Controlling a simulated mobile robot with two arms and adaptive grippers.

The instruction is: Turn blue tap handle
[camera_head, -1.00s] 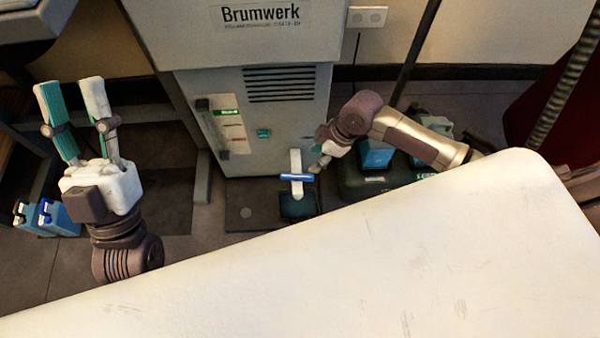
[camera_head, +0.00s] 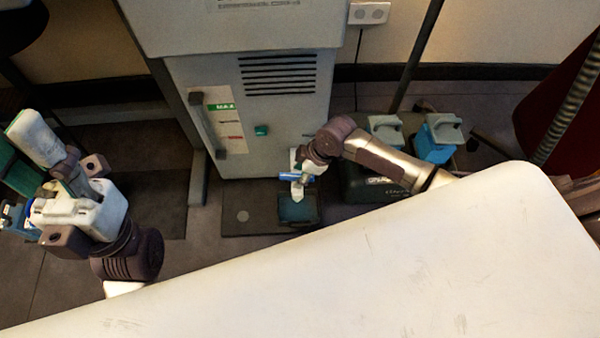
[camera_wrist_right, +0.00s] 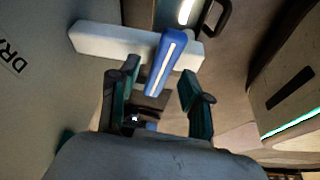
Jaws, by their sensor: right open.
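The blue tap handle (camera_head: 297,177) is on a white tap low on the front of the grey machine. In the right wrist view the handle (camera_wrist_right: 166,62) lies over the pale tap bar (camera_wrist_right: 100,41). My right gripper (camera_head: 301,168) is at the tap in the head view, partly hiding it. In the right wrist view its two fingers (camera_wrist_right: 160,72) are apart, with the handle showing between their tips; I cannot tell whether they touch it. My left gripper (camera_head: 14,138) is at the far left, away from the tap, its fingers apart and partly cut by the picture edge.
The grey machine (camera_head: 290,125) stands behind the tap. A dark teal container (camera_head: 297,208) is on the floor below the tap. Blue and grey canisters (camera_head: 432,148) stand at the right of the machine. A white table top (camera_head: 330,270) fills the foreground.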

